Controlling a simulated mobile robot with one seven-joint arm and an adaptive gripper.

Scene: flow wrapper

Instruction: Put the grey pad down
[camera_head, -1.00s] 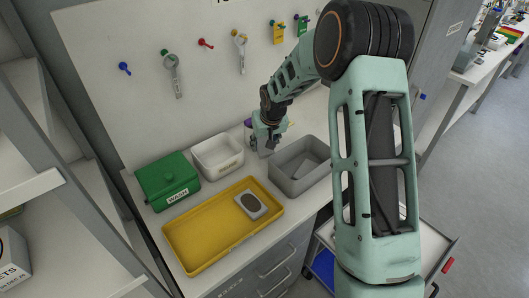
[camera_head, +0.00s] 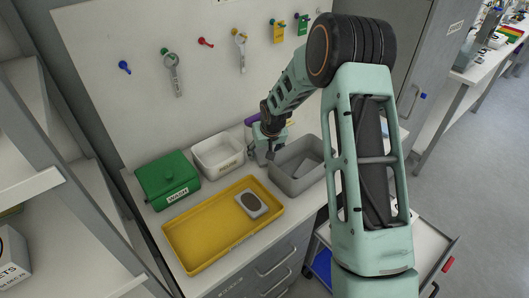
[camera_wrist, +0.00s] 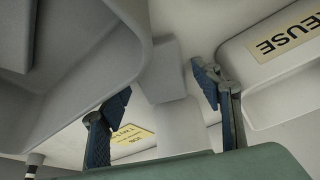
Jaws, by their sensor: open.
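A light grey pad with a dark oval face (camera_head: 251,204) lies flat in the right part of the yellow tray (camera_head: 192,262). I cannot tell if it is the task's pad. My gripper (camera_head: 266,160) is low over the bench, between the white bin and the grey bin, away from that pad. In the wrist view my gripper (camera_wrist: 163,88) has its fingers spread wide. A plain grey block-like shape (camera_wrist: 166,70) shows between and beyond them, apart from both fingers. I cannot tell what it is.
The grey bin (camera_head: 283,183) holds a grey item and stands close right of my gripper. The white bin (camera_head: 218,170) is close left, the lidded green box (camera_head: 167,181) further left. A yellow label (camera_wrist: 133,140) shows below. A pegboard (camera_head: 130,105) rises behind.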

